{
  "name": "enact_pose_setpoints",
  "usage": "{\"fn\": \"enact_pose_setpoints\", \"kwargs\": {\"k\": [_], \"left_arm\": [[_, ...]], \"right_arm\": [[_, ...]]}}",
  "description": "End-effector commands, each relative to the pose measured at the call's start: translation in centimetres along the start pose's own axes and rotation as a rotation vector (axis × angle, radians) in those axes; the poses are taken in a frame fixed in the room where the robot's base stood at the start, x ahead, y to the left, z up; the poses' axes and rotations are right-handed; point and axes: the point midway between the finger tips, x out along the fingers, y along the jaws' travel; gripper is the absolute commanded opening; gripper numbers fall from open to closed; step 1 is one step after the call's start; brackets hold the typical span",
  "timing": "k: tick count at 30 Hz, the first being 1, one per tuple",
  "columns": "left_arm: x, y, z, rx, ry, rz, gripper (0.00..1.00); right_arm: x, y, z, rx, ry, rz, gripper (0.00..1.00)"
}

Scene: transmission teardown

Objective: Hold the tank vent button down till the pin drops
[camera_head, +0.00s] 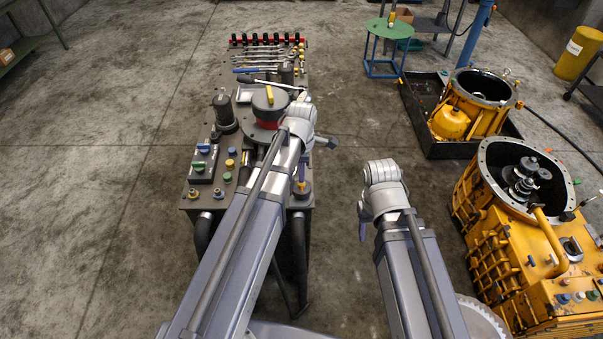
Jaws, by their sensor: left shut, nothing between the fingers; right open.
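A dark tank (270,99) with a red band and a yellow handle on its lid stands on the grey bench (206,207). Several small coloured knobs, among them a green one (227,177) and a yellow one (230,163), sit at the bench's front left; I cannot tell which is the tank vent button. The pin cannot be made out. My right gripper (362,232) is open and empty over bare floor.
Wrenches (262,57) and a black-and-red rack (266,42) lie at the bench's far end. A yellow transmission housing (510,260) stands at right, with another yellow housing (475,105) in a black tray behind it. The floor between bench and housings is clear.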

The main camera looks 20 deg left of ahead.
Motion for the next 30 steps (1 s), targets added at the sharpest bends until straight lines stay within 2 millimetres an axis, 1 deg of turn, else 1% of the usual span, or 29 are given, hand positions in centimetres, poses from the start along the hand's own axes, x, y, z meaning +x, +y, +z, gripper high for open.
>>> {"fn": "enact_pose_setpoints", "kwargs": {"k": [1,14,30], "left_arm": [[0.5,0.0,0.0,0.0,0.0,0.0,0.0],[0.5,0.0,0.0,0.0,0.0,0.0,0.0],[1.7,0.0,0.0,0.0,0.0,0.0,0.0]], "right_arm": [[0.5,-0.1,0.0,0.0,0.0,0.0,0.5],[0.5,-0.1,0.0,0.0,0.0,0.0,0.5],[1.7,-0.2,-0.1,0.0,0.0,0.0,0.5]]}}
